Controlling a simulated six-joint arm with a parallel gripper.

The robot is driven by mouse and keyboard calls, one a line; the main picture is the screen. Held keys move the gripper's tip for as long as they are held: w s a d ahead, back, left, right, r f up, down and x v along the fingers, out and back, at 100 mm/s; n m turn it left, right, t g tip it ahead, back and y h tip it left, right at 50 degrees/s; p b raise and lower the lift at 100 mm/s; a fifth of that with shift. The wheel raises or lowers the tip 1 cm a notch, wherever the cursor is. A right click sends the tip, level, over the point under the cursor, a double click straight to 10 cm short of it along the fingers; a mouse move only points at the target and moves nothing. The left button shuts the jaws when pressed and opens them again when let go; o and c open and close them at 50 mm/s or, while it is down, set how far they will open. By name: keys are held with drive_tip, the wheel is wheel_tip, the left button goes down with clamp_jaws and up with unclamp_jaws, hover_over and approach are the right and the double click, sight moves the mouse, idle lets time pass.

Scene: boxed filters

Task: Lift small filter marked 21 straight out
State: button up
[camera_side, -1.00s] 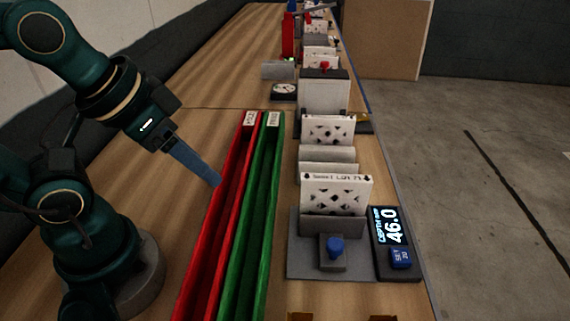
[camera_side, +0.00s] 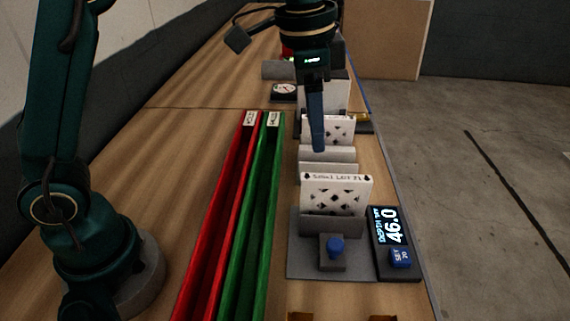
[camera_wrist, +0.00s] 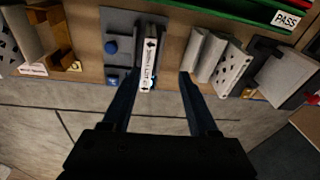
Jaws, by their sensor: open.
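A white filter with dark diamond-shaped holes (camera_side: 337,198) stands upright in a grey holder (camera_side: 298,262) at the front right. Its top edge bears "Small Lot" lettering; the number is hard to read. The wrist view shows this filter (camera_wrist: 150,58) edge-on, nearer the left finger. My gripper (camera_side: 318,150) hangs fingers down, above and a little behind it, over the grey blocks. In the wrist view my gripper (camera_wrist: 158,74) is open and empty, its fingers apart from the filter.
A depth display (camera_side: 388,225) reading 46.0 and a blue knob (camera_side: 335,245) flank the holder. Red (camera_side: 212,235) and green (camera_side: 246,235) troughs run along the left. Grey blocks (camera_side: 328,162) and another holed filter (camera_side: 340,128) stand behind.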

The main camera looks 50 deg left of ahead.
sight(331, 177)
drive_tip(key=shift+m+g, duration=0.5)
drive_tip(key=shift+g, duration=0.3)
drive_tip(key=d+f, duration=0.1)
drive_tip(key=f, duration=0.1)
drive_tip(key=w+d+f, duration=0.1)
drive_tip(key=f, duration=0.3)
drive_tip(key=shift+w+d+f, duration=0.3)
drive_tip(key=shift+d+f, duration=0.05)
drive_tip(key=shift+d, duration=0.05)
drive_tip(key=shift+s+d+f, duration=0.1)
drive_tip(key=shift+s+f, duration=0.05)
drive_tip(key=shift+f, duration=2.65)
clamp_jaws()
